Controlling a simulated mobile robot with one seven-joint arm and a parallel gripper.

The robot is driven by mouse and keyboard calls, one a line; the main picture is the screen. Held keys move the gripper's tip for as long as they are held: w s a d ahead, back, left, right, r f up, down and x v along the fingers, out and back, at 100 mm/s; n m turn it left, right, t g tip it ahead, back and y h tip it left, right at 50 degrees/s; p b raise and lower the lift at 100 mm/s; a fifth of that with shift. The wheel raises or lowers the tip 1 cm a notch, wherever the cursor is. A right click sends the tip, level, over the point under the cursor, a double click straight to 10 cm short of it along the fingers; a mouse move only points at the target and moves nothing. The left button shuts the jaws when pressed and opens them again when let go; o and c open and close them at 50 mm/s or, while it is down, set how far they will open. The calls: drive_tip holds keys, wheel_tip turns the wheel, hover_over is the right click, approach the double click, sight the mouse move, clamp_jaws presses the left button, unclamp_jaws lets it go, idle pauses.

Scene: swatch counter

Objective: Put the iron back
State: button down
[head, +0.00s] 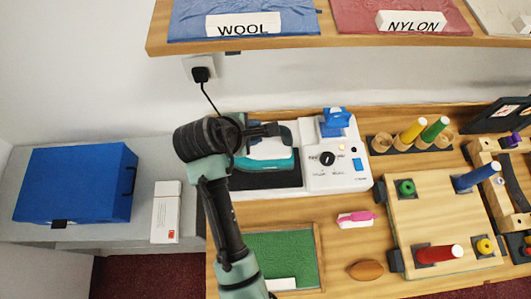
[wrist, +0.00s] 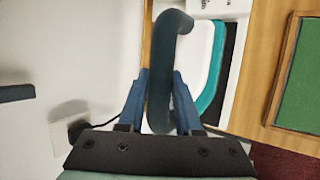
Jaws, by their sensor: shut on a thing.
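The iron (head: 266,163) is white and teal with a dark handle. In the head view it is over the black rest plate (head: 272,181) of the white ironing station (head: 335,178); I cannot tell whether it touches the plate. My gripper (head: 272,130) is shut on the handle from above. In the wrist view my gripper (wrist: 160,95) has its blue fingers on both sides of the dark handle of the iron (wrist: 168,50), and the teal edge shows to the right. My arm hides the left part of the iron in the head view.
A blue box (head: 75,184) and a white carton (head: 167,212) stand on the grey side counter. A green mat (head: 283,256) lies in front of the station. A wooden peg board (head: 445,215) is at the right. A shelf with swatches (head: 330,44) hangs above.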

sight(256, 151)
drive_tip(key=shift+f+p, duration=0.7)
drive_tip(key=shift+f, duration=3.95)
drive_tip(key=shift+f, duration=0.15)
drive_tip(key=c, duration=0.6)
unclamp_jaws()
drive_tip(key=shift+s+f, duration=0.1)
drive_tip(key=b+v, duration=0.1)
drive_tip(key=v, duration=1.1)
